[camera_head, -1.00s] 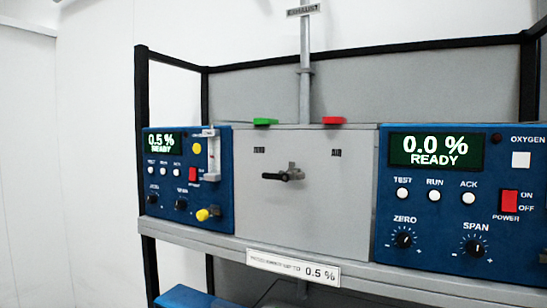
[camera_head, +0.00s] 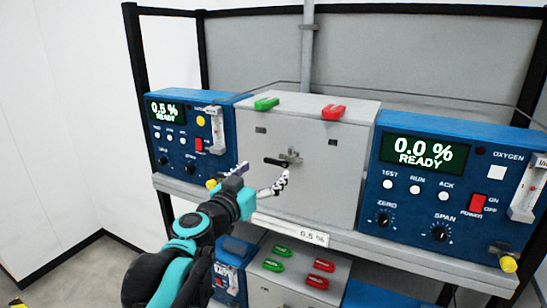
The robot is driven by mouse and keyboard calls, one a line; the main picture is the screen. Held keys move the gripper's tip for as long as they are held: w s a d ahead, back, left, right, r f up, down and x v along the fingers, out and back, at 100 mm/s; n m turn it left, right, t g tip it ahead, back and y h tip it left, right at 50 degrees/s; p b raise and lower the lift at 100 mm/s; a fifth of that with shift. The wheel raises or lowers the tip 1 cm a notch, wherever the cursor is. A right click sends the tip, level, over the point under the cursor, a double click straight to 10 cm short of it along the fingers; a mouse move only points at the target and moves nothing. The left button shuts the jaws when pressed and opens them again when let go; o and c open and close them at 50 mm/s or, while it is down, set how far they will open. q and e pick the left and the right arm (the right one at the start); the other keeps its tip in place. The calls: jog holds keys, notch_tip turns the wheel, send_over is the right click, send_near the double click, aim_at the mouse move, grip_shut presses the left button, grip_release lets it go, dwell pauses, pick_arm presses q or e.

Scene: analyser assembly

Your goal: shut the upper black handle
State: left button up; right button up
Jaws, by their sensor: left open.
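The upper black handle (camera_head: 276,162) is on the front of the upper grey box (camera_head: 310,195). It lies roughly level, pointing left from a metal fitting (camera_head: 291,156). My left gripper (camera_head: 262,177) comes up from below in front of the box. Its two fingers are spread with nothing between them. The fingertips show just below the handle, one to its left and one under the fitting. I cannot tell how far they stand from the box front. My right gripper is not in view.
A green piece (camera_head: 266,103) and a red piece (camera_head: 333,112) sit on top of the box. Blue analysers flank it, the left (camera_head: 175,180) reading 0.5 % and the right (camera_head: 455,205) 0.0 %. Below the shelf (camera_head: 385,252), a lower grey box (camera_head: 325,290) bears red and green pieces.

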aim_at(276, 161)
pick_arm(q)
jog(key=x, duration=0.6)
jog(key=shift+p, duration=0.35)
jog(key=c, duration=1.2)
